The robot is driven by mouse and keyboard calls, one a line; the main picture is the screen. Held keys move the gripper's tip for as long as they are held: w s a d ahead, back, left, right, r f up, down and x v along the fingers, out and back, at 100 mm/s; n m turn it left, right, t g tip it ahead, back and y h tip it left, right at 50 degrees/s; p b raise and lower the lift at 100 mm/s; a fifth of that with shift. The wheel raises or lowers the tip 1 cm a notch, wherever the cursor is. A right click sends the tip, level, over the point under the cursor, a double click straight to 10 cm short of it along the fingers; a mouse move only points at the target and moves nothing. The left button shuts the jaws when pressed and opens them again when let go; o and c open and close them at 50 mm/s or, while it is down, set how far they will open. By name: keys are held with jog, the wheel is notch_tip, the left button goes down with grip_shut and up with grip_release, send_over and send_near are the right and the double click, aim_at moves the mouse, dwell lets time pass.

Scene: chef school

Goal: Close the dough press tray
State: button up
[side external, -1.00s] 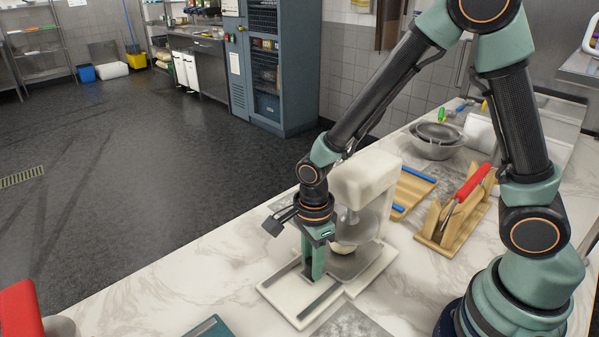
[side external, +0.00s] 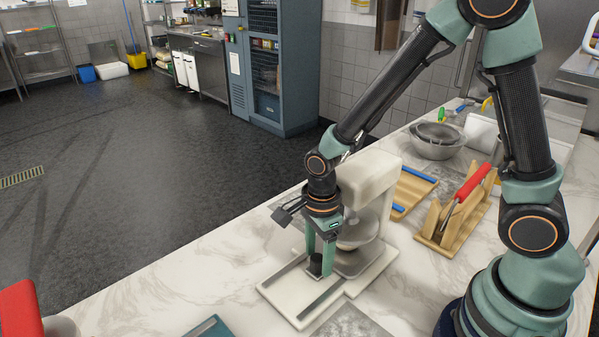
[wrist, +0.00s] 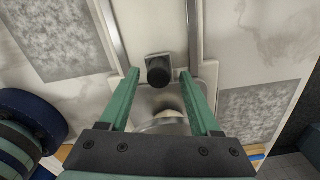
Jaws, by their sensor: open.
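The white dough press (side external: 368,180) stands on the marble counter, its pale base (side external: 290,303) reaching forward with two dark rails. The grey metal tray (side external: 362,262) sits low under the press head, partly hidden by my gripper. Its dark knob (side external: 315,266) is at the tray's front. The knob also shows in the wrist view (wrist: 158,72), on a small metal plate between the rails. My gripper (side external: 321,270) is open and points down, one finger on each side of the knob. In the wrist view, both fingertips (wrist: 159,73) are visibly apart from the knob.
A wooden rack (side external: 452,228) with a red-handled tool and a wooden board with blue edges (side external: 412,190) stand right of the press. Metal bowls (side external: 437,145) are behind them. A red object (side external: 20,310) is at the front left. The counter left of the press is clear.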

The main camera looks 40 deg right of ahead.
notch_tip(320, 180, up, 11)
jog(key=shift+r, duration=0.2)
dwell(0.3)
jog(key=w+d+r+n+t, duration=0.1)
jog(key=w+r+n+t, duration=0.3)
jog(key=r+n, duration=0.25)
jog(key=s+d+r+n, duration=0.1)
jog(key=s+d+n, duration=0.1)
jog(key=n, duration=0.2)
jog(key=s+d+r+n+t, duration=0.1)
jog(key=s+d+n, duration=0.1)
jog(key=n, duration=0.3)
jog(key=s+d+r+n, duration=0.1)
jog(key=s+d+n, duration=0.1)
jog(key=n, duration=0.2)
jog(key=shift+s+d+r+t, duration=0.15)
jog(key=shift+s+d+t, duration=0.15)
jog(key=shift+s+d, duration=0.1)
jog(key=shift+s+d+f+n, duration=0.2)
jog(key=shift+s+n, duration=0.15)
jog(key=shift+n, duration=0.4)
